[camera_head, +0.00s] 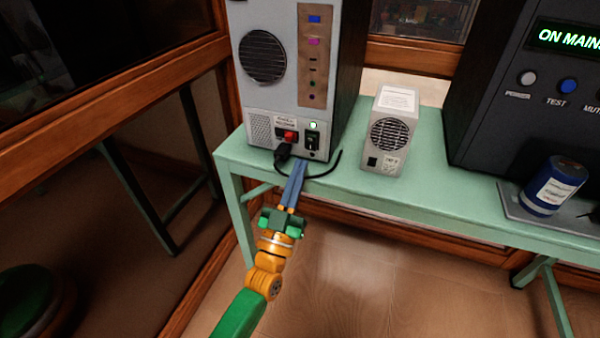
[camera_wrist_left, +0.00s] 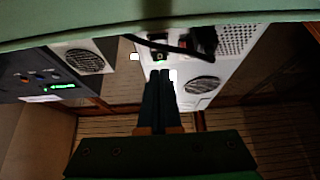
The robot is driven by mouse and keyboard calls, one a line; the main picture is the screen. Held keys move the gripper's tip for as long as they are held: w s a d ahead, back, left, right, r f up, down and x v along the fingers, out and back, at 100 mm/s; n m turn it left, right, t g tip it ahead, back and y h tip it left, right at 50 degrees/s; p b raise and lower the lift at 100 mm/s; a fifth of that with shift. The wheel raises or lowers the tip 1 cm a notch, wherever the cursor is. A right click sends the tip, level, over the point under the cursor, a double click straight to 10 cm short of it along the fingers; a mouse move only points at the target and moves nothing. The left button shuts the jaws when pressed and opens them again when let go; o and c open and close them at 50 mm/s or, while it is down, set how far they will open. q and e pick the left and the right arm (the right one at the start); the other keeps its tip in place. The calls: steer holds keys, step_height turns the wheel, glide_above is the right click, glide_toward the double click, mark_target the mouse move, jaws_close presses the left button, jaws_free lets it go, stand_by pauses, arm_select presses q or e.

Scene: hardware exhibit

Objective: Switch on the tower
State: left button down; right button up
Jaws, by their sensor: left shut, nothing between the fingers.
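The tower (camera_head: 277,95) is a pale grey computer case on the green bench, its back panel facing me. Low on that panel are a red switch (camera_head: 290,135), a black plug and a black rocker switch (camera_head: 312,140) with a lit green light (camera_head: 313,125) above it. My left gripper (camera_head: 301,166) is shut and empty, its blue fingers just below and in front of the rocker switch. I cannot tell whether they touch it. In the left wrist view the fingers (camera_wrist_left: 160,74) point at the tower's panel (camera_wrist_left: 215,75), seen upside down. My right gripper is not in view.
A black cable lies at the tower's foot. A small grey power-supply box (camera_head: 391,130) stands right of it on the bench (camera_head: 430,190). Further right are a black console (camera_head: 520,100) lit "ON MAINS" and a blue can (camera_head: 553,186). Wooden rails stand at left.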

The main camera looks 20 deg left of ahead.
arm_select(q)
steer(key=w+f+b+v, duration=0.1)
steer(key=f+b+v, duration=0.1)
steer(key=v, duration=0.7)
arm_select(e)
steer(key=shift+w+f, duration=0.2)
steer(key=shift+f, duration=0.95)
arm_select(q)
steer(key=shift+s+f, duration=0.1)
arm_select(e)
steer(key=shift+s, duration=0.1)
